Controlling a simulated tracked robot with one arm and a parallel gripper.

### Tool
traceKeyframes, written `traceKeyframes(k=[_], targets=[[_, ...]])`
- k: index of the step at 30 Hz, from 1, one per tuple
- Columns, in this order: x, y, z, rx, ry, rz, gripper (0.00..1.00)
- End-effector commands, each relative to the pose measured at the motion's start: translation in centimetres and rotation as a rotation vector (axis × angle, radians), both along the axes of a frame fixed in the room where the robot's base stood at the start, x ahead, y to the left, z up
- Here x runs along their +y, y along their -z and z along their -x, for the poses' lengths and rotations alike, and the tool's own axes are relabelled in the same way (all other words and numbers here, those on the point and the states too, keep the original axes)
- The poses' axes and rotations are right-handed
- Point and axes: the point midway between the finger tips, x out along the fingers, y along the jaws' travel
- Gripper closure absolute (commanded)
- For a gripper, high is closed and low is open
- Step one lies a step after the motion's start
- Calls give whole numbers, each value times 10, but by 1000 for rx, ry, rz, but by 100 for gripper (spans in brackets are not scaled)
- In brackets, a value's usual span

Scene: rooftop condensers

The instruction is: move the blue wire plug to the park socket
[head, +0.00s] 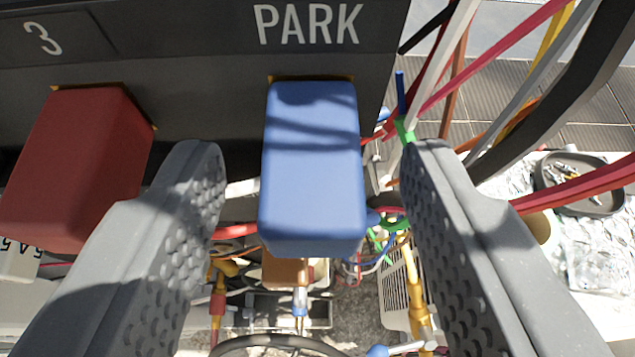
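The blue plug (312,170) sits in the socket under the white PARK label (308,24), its top end against the dark socket panel (200,60). My gripper (312,165) is open around it. One finger is to the left of the plug and the other to the right, with a visible gap on each side. Neither finger appears to touch the plug. The plug's wire is mostly hidden below and behind it.
A red plug (80,165) sits under label 3, close to my left finger. Several coloured wires (500,80) hang at the right near my right finger. A dark tray (580,183) with small parts lies at the far right. Pipes and wires fill the space below.

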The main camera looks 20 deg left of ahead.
Motion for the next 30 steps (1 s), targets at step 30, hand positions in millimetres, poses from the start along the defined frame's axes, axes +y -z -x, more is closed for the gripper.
traceKeyframes(k=[30], targets=[[-27,-49,93,-1,0,0,54]])
